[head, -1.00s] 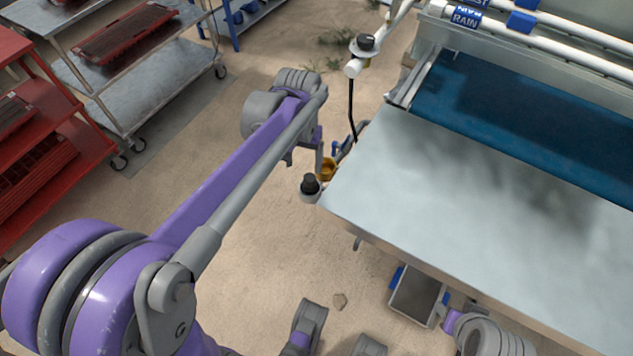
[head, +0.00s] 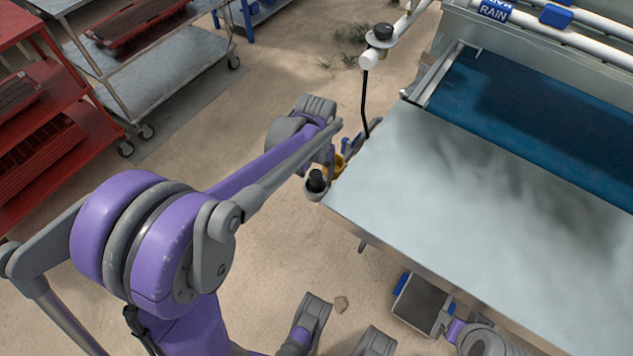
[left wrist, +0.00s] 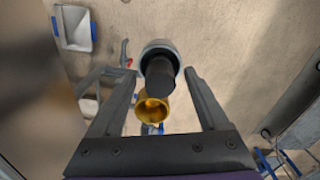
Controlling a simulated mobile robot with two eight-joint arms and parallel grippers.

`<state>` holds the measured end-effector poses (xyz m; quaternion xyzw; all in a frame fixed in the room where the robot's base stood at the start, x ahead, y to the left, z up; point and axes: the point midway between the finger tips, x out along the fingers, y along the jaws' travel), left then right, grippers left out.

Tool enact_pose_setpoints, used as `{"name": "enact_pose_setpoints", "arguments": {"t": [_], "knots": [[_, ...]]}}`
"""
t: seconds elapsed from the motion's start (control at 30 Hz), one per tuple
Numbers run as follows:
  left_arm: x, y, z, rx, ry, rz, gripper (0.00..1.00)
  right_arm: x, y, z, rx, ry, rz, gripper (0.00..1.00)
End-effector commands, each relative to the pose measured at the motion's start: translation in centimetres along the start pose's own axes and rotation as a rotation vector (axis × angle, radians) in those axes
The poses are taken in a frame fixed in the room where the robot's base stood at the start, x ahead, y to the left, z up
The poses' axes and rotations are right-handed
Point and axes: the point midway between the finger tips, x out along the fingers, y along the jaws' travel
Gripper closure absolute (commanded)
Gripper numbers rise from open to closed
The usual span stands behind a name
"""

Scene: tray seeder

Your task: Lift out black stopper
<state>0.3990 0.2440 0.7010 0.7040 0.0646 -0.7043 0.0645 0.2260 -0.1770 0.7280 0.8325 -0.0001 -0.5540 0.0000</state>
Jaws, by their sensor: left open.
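The black stopper (head: 317,180) sits upright in a pale grey cup-like holder (head: 314,193) beside the near left corner of the metal table. In the left wrist view the stopper (left wrist: 160,75) shows between my two fingers, with the round holder rim (left wrist: 158,46) beyond it. My left gripper (left wrist: 158,76) is open, with a finger on each side of the stopper and visible gaps. In the head view my left arm partly hides the gripper. A brass cup (left wrist: 152,108) lies close to the stopper in the wrist view.
The metal table (head: 450,200) and its blue belt (head: 530,115) fill the right side. A thin black rod (head: 365,105) hangs by the table corner under a white pipe with a black knob (head: 383,32). Red shelves (head: 50,75) and a metal cart (head: 185,70) stand left. Open floor lies between.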

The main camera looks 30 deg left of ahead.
Motion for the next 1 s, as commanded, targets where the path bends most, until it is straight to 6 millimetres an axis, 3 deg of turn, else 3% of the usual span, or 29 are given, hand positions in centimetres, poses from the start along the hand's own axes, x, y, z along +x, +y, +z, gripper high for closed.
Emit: {"name": "enact_pose_setpoints", "arguments": {"t": [0.2,0.6,1.0], "knots": [[0.02,0.00,0.02,0.000,0.000,0.000,0.26,-0.05,0.00,-0.02,0.000,0.000,0.000,0.50],[0.00,0.00,0.02,0.000,0.000,0.000,0.98,-0.04,0.00,-0.02,0.000,0.000,0.000,0.50],[-0.84,0.00,0.02,0.000,0.000,0.000,1.00,-0.36,0.00,-0.12,0.000,0.001,0.000,0.50]]}}
